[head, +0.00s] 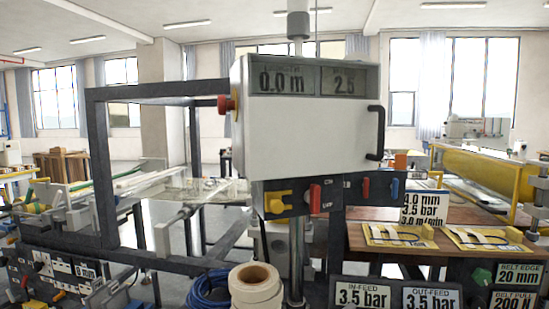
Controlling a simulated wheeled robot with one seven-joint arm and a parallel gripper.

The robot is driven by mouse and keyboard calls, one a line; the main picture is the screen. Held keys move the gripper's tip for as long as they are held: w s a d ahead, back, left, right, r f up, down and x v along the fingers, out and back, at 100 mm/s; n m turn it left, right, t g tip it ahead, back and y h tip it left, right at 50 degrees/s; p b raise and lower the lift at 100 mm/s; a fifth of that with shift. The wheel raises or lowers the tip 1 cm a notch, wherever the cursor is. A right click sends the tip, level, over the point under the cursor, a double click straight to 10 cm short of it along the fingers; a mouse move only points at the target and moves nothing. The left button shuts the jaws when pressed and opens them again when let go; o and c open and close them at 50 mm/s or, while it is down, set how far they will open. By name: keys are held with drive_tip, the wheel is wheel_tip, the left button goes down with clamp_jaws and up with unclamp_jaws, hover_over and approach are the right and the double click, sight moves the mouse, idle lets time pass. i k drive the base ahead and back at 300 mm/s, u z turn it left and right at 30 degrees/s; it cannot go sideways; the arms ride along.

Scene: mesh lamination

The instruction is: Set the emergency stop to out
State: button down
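The emergency stop is most likely the red mushroom-shaped button (226,104) on the left side of the white control box (310,128), beside the dark frame. It is seen from the side and points left. Whether it is pressed in or out is too small to tell. The box's display reads 0.0 m and 2.5. My gripper is not in view.
A dark square frame (100,170) stands left of the box. A black handle (376,133) is on the box's right side. A wooden table (365,240) is at right.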

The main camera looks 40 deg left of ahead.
sight(223, 105)
drive_tip(key=u, duration=1.4)
